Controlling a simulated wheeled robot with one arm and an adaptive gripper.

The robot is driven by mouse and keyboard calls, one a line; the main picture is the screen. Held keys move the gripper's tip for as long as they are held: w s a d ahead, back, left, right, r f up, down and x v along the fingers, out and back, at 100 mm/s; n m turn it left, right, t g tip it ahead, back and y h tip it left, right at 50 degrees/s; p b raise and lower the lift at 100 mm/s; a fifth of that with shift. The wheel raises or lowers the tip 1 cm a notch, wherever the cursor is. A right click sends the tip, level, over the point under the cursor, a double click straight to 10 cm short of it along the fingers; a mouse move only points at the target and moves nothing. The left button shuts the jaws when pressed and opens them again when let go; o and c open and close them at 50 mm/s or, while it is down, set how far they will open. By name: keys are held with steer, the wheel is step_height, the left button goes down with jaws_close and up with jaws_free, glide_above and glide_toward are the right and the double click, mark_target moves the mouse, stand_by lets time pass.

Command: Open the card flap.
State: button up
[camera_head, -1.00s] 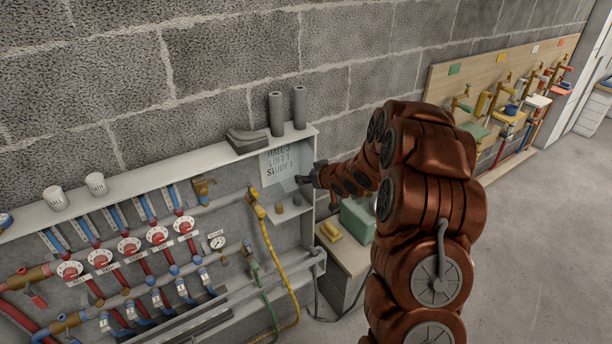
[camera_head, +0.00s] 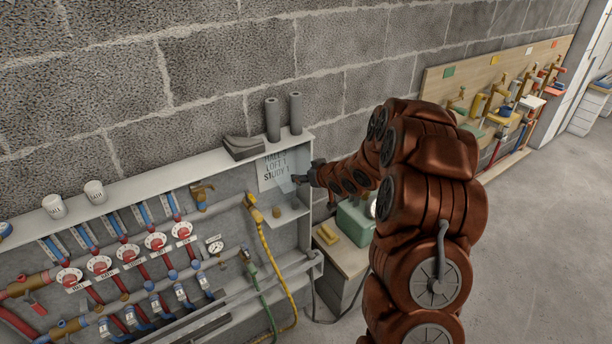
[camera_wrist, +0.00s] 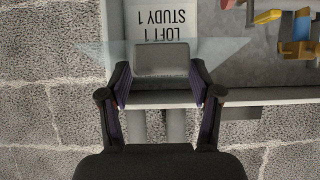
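The white card (camera_head: 268,172), lettered with LOFT 1 and STUDY 1, is on the back panel at the right end of the wall cabinet. In the wrist view the card (camera_wrist: 168,22) appears upside down. A clear, bluish flap (camera_wrist: 225,50) spans the lower part of the wrist view, with a grey rectangular tab (camera_wrist: 162,58) at its middle. My gripper (camera_wrist: 162,75) is open, with one finger on each side of the tab and a visible gap to each. In the head view my gripper (camera_head: 298,178) is at the card's right edge; its fingertips are small there.
A small shelf (camera_head: 290,214) with a brown plug (camera_head: 277,211) is just below my gripper. Two grey rolls (camera_head: 272,120) and dark grey pieces (camera_head: 243,145) sit on the cabinet top above. A yellow hose (camera_head: 268,250) hangs left. A green box (camera_head: 353,220) stands below my arm.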

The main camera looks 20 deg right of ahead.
steer(key=shift+o, duration=0.8)
steer(key=shift+f, duration=0.1)
steer(key=shift+s, duration=0.1)
steer(key=v, duration=1.2)
steer(key=s+a+r+g, duration=0.1)
steer(key=s+a+g, duration=0.3)
steer(key=s, duration=0.9)
steer(key=s+a+r+m+g+h, duration=0.1)
steer(key=s+a+g, duration=0.4)
steer(key=s, duration=0.9)
steer(key=s+a+r+g, duration=0.2)
steer(key=s+a+g, duration=0.2)
steer(key=s+a, duration=0.5)
steer(key=s, duration=0.4)
steer(key=shift+s+r+m+h, duration=0.25)
steer(key=shift+m+h, duration=0.15)
